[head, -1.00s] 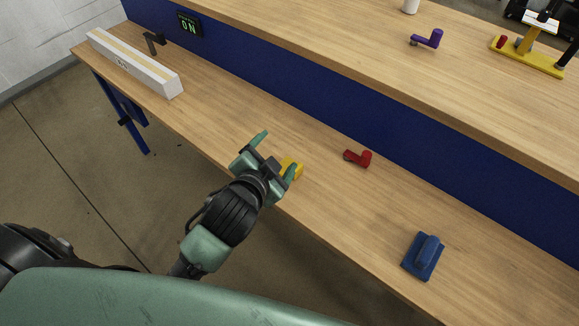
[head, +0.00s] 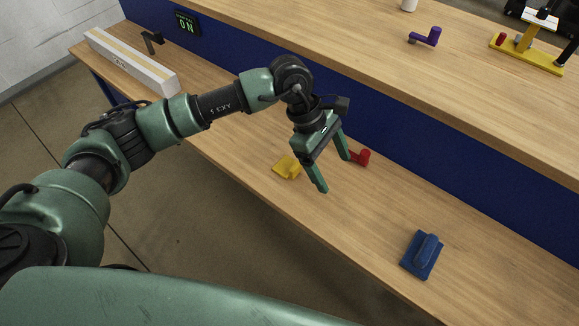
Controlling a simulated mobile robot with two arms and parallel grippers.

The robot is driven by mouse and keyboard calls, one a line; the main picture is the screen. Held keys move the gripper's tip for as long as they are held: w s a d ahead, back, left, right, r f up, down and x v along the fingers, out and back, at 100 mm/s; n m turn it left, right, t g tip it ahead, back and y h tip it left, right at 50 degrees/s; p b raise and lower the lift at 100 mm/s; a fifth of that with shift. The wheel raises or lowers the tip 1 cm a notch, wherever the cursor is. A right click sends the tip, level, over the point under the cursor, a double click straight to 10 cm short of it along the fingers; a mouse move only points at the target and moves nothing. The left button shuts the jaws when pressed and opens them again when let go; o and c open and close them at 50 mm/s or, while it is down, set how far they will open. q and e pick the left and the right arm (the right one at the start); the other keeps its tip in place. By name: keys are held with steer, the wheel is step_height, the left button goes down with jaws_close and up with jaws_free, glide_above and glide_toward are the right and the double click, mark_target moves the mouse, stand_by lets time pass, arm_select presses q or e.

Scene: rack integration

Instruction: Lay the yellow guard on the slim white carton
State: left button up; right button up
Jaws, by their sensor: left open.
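The yellow guard (head: 285,167) lies on the lower wooden bench top near its front edge. The slim white carton (head: 128,62), long and with a tan stripe along its top, lies at the far left end of the same bench top. My left gripper (head: 335,174) is open and empty, its fingers pointing down. One finger partly covers a red part. My right gripper is not in view.
The red part (head: 364,157) lies behind my left gripper. A blue block with a handle (head: 423,254) lies at the right. A black bracket (head: 150,40) and a display (head: 187,23) stand by the carton. The raised shelf (head: 340,50) holds a purple part (head: 427,38) and a yellow fixture (head: 527,53).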

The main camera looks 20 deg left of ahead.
mark_target(287, 166)
arm_select(q)
steer(key=w+a+y, duration=0.1)
steer(key=a, duration=0.3)
steer(key=w+a+y, duration=0.1)
steer(key=a+y, duration=0.1)
steer(key=a, duration=0.2)
steer(key=w+a+y, duration=0.1)
steer(key=a+y, duration=0.1)
steer(key=a, duration=0.2)
steer(key=shift+w+r+m+t, duration=0.2)
steer(key=shift+w+m+t, duration=0.1)
steer(key=shift+w, duration=0.05)
steer(key=shift+a+f, duration=0.2)
steer(key=shift+a, duration=0.05)
steer(key=f, duration=0.2)
steer(key=f+p, duration=0.1)
steer(key=f, duration=0.3)
steer(key=shift+s+d+f+p, duration=0.15)
steer(key=shift+s+d+p, duration=0.15)
steer(key=shift+d, duration=0.1)
steer(key=shift+f, duration=0.45)
steer(key=shift+r, duration=0.1)
steer(key=c, duration=1.6)
